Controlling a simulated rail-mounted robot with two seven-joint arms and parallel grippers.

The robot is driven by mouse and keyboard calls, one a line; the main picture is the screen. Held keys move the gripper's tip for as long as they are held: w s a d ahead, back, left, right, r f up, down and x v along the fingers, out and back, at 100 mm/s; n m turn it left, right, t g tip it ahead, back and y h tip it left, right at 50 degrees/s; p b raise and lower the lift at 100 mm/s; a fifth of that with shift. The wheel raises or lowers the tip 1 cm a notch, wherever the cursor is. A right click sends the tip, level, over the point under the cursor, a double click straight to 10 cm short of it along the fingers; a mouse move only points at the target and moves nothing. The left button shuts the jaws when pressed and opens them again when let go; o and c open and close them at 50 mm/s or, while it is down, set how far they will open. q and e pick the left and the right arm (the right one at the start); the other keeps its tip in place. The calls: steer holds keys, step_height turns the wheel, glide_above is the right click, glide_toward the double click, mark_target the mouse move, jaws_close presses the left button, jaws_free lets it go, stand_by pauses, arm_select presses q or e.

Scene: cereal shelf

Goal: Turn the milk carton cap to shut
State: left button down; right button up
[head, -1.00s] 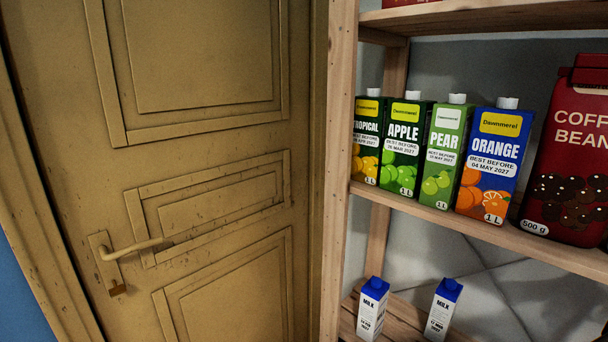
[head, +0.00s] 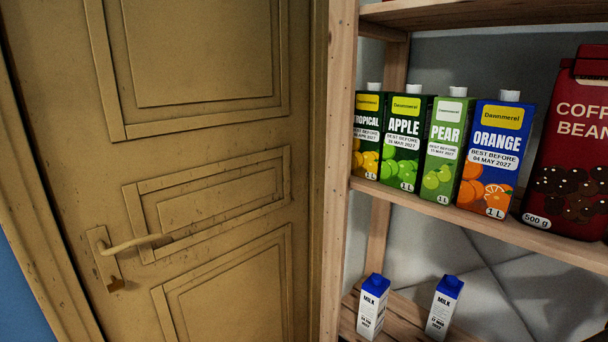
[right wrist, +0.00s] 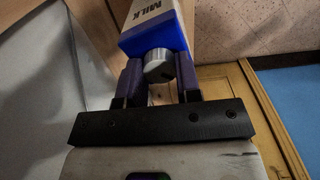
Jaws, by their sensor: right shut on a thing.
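In the right wrist view a milk carton (right wrist: 155,28), white with a blue top and the word MILK, shows upside down in the picture. Its grey-white cap (right wrist: 157,66) sits between the two dark fingers of my right gripper (right wrist: 160,76), which is shut on it. The thread under the cap is hidden, so I cannot tell how far it is turned. In the head view two milk cartons with blue tops, a left one (head: 372,306) and a right one (head: 444,308), stand on the lower shelf. My left gripper is in neither view.
The upper shelf (head: 470,225) holds juice cartons, including an orange one (head: 496,155), and a red coffee bag (head: 575,150). A wooden post (head: 337,180) edges the shelf. A closed yellow door (head: 205,130) with a handle (head: 130,245) is at left.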

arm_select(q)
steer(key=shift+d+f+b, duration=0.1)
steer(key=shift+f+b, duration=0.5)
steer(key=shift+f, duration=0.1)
arm_select(e)
steer(key=shift+f+m, duration=0.1)
steer(key=shift+m, duration=0.9)
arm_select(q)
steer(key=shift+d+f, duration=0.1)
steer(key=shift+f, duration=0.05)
arm_select(e)
steer(key=shift+m, duration=0.3)
arm_select(q)
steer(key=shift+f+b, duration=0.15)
steer(key=shift+b, duration=0.15)
arm_select(e)
steer(key=shift+m, duration=0.4)
steer(key=shift+m+b, duration=0.35)
steer(key=shift+m, duration=0.15)
steer(key=shift+d+r+m, duration=0.4)
steer(key=shift+m, duration=0.1)
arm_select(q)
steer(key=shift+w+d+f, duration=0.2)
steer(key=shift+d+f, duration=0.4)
arm_select(e)
steer(key=shift+w+r, duration=0.1)
steer(key=shift+r, duration=0.05)
